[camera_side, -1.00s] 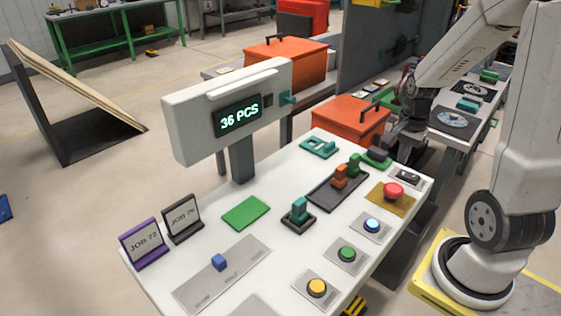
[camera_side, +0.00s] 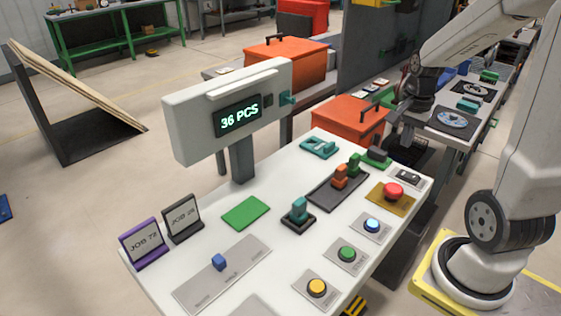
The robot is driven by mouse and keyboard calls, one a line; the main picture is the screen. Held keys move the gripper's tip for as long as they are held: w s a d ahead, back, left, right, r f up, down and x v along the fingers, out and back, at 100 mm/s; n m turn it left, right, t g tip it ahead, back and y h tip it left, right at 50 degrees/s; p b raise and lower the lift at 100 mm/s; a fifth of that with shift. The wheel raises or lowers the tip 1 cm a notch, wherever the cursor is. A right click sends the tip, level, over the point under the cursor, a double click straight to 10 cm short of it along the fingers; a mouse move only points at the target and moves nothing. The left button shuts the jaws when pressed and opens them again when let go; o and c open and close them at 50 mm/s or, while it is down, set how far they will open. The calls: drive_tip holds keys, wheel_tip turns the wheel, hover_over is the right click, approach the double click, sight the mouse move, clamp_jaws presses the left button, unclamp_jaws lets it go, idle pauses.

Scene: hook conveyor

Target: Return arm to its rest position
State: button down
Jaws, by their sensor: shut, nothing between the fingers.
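My arm (camera_side: 530,130) stands at the right on its yellow-edged base and reaches left over the back of the work area. My gripper (camera_side: 398,115) is small and dark at the end of the arm, just right of the front orange box (camera_side: 350,115). It is shut and looks empty, held near the back right corner of the white control table (camera_side: 275,270). Its fingertips are hard to make out against the dark background.
The table holds a counter display reading "36 PCS" (camera_side: 238,115), a red button (camera_side: 393,191), other buttons, levers and job signs. A second orange box (camera_side: 285,62) stands behind. A side bench (camera_side: 478,130) with parts lies to the right of the gripper.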

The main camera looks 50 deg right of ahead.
drive_tip(key=w+a+f+n+t, duration=0.1)
drive_tip(key=w+a+f+n, duration=0.1)
drive_tip(key=a+n, duration=0.7)
drive_tip(key=w+a+f+n+t, duration=0.1)
drive_tip(key=w+a+f+n, duration=0.2)
drive_tip(key=a+n, duration=0.5)
drive_tip(key=a+f, duration=0.1)
drive_tip(key=a, duration=0.2)
drive_tip(key=shift+a+f+n, duration=0.35)
drive_tip(key=shift+a+n, duration=0.05)
